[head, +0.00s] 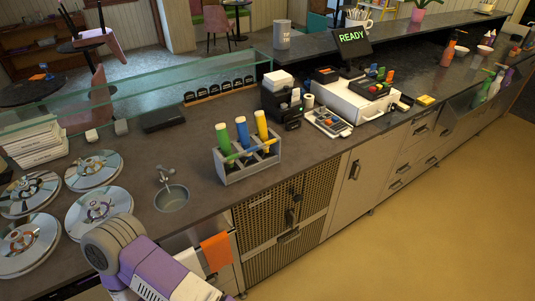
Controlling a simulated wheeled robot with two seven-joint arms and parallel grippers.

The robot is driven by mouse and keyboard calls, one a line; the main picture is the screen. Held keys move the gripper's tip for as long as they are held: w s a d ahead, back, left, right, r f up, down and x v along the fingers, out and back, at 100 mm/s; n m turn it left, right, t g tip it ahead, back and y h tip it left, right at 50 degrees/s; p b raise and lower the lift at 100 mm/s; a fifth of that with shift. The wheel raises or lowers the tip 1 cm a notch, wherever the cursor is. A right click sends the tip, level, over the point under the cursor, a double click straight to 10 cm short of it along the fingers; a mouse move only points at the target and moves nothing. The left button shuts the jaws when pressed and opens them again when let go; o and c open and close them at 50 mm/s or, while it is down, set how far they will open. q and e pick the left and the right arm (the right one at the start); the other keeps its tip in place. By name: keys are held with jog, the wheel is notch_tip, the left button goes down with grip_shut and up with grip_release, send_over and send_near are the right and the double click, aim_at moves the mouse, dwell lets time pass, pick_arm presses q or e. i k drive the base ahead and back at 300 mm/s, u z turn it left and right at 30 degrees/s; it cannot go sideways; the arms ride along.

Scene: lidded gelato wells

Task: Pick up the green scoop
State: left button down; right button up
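The green scoop (223,138) stands handle-up in the left part of a grey holder (252,174) on the dark counter. Its lower end is hidden inside the holder. A blue scoop (242,132) stands in the middle and a yellow scoop (262,126) at the right of the same holder. Neither of my grippers is in view. Only a purple and white link of one of my arms shows at the bottom left, apart from the holder.
Several round metal well lids (93,170) lie at the left. A small round sink with a tap (172,198) sits between them and the holder. A card terminal (328,121) and black machine stand right of the holder. A glass guard (160,88) runs behind.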

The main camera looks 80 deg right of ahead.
aim_at(222, 135)
jog(key=u, duration=0.05)
jog(key=k, duration=0.2)
jog(key=z, duration=1.25)
